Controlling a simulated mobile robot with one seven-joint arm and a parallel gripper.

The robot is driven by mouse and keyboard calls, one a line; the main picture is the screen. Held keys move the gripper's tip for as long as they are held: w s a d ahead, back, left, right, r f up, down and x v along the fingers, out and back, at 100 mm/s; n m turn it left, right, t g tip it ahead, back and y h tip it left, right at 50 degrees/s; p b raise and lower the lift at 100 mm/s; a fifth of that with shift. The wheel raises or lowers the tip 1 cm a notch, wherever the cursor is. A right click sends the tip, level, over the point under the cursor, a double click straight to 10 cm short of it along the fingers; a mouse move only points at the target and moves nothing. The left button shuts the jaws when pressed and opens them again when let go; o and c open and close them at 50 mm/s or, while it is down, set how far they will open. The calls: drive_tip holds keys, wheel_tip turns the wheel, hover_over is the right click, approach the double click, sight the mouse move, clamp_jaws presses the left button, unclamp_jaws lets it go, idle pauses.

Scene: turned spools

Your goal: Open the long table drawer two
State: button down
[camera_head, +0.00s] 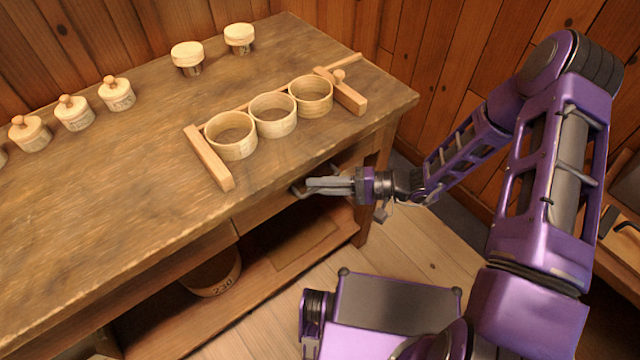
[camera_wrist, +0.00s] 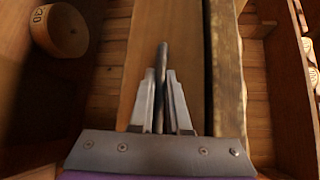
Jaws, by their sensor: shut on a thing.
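The long wooden table (camera_head: 120,190) fills the left and middle of the head view. A drawer front (camera_head: 262,208) sits under its top edge, and its plank also shows in the wrist view (camera_wrist: 185,45). A dark bar handle (camera_wrist: 163,52) stands along this front; its end shows in the head view (camera_head: 296,191). My gripper (camera_head: 312,186) is at the front edge of the table, level with the drawer. In the wrist view its two fingers (camera_wrist: 161,88) are shut around the handle, one on each side. How far the drawer stands out is hard to tell.
A wooden rack holds three round rings (camera_head: 272,115) near the table's front edge. Several lidded jars (camera_head: 73,112) stand farther back. A round tub (camera_head: 215,275) is on the lower shelf (camera_head: 270,265). Plank floor (camera_head: 400,250) lies before the table; a wooden wall is behind.

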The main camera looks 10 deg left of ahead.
drive_tip(key=shift+d, duration=0.1)
drive_tip(key=s+d, duration=1.5)
drive_tip(key=d, duration=0.3)
drive_tip(key=shift+s+b, duration=0.25)
drive_tip(key=shift+b, duration=0.1)
drive_tip(key=c, duration=0.9)
unclamp_jaws()
drive_tip(key=shift+d, duration=0.15)
drive_tip(key=d+r, duration=0.1)
drive_tip(key=d, duration=0.4)
drive_tip(key=w+d, duration=0.1)
drive_tip(key=d, duration=0.5)
drive_tip(key=d+r+p, duration=0.1)
drive_tip(key=d, duration=0.5)
drive_tip(key=shift+w+r, duration=0.25)
drive_tip(key=shift+r, duration=0.05)
